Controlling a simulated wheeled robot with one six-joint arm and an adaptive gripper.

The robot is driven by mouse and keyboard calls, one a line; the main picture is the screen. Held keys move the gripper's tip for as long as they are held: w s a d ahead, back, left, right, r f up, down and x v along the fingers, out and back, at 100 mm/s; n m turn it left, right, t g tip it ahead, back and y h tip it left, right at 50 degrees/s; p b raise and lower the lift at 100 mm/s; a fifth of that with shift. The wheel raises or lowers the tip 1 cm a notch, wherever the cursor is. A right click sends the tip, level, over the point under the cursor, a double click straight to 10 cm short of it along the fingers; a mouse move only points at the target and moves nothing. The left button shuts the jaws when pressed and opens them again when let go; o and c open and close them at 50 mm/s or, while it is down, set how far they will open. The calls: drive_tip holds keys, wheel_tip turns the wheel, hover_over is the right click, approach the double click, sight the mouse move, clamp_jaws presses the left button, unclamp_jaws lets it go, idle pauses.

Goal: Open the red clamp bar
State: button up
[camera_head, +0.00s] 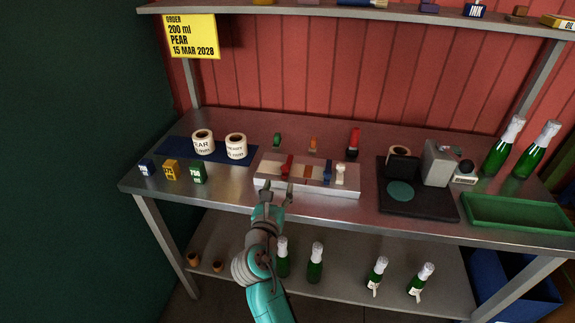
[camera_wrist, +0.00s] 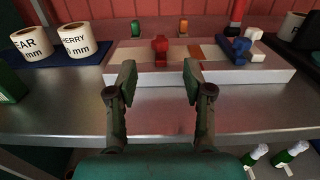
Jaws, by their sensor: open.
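The red clamp bar (camera_head: 287,167) is on top of a pale block-shaped fixture (camera_head: 335,190) on the metal bench. In the wrist view the red clamp bar (camera_wrist: 160,50) stands near the middle, beyond my fingertips, over the fixture (camera_wrist: 258,77). I cannot tell how far it is lifted or shut. My gripper (camera_head: 275,188) is at the front edge of the fixture. In the wrist view my gripper (camera_wrist: 156,80) is open and empty, its fingers apart on either side of the line to the red bar, not touching it.
A blue clamp (camera_head: 327,172) and a white one (camera_head: 340,173) stand to the right on the fixture. Label rolls (camera_head: 235,146) sit on a blue mat at left. Behind are green, orange and red items. A black device (camera_head: 420,203) and green tray (camera_head: 520,214) are at right.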

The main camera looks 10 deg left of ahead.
sight(284, 170)
drive_tip(key=w, duration=0.9)
drive_tip(key=shift+w+d, duration=0.2)
drive_tip(key=shift+w, duration=0.15)
clamp_jaws()
